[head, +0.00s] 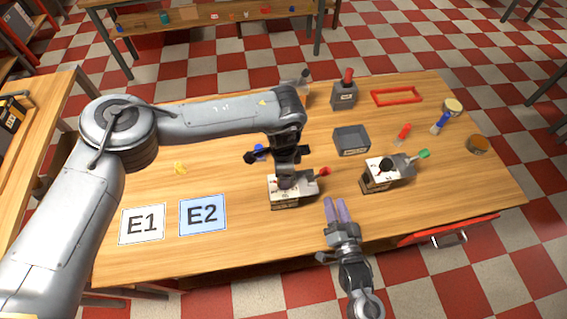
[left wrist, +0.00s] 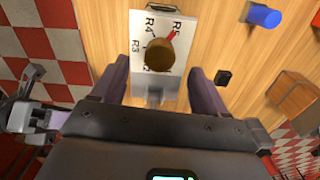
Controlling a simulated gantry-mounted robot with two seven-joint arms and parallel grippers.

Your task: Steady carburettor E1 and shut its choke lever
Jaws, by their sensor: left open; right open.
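A carburettor-like box (head: 284,202) with a pale top stands near the table's middle front, a red-tipped lever (head: 323,171) at its right. A second such box (head: 378,182) with a green-tipped lever (head: 423,154) stands to its right. I cannot read which one is E1. My left gripper (head: 287,180) is open, pointing down over the red-tipped one and partly hiding it. In the left wrist view its fingers straddle a white plate (left wrist: 140,55) marked R3, R4, R5, with a brass knob (left wrist: 159,55) and red pointer towards R5. My right gripper (head: 337,208) is open and empty, in front of the boxes.
Cards E1 (head: 142,224) and E2 (head: 203,215) lie at the left front. A red drawer (head: 448,239) juts at the front edge.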

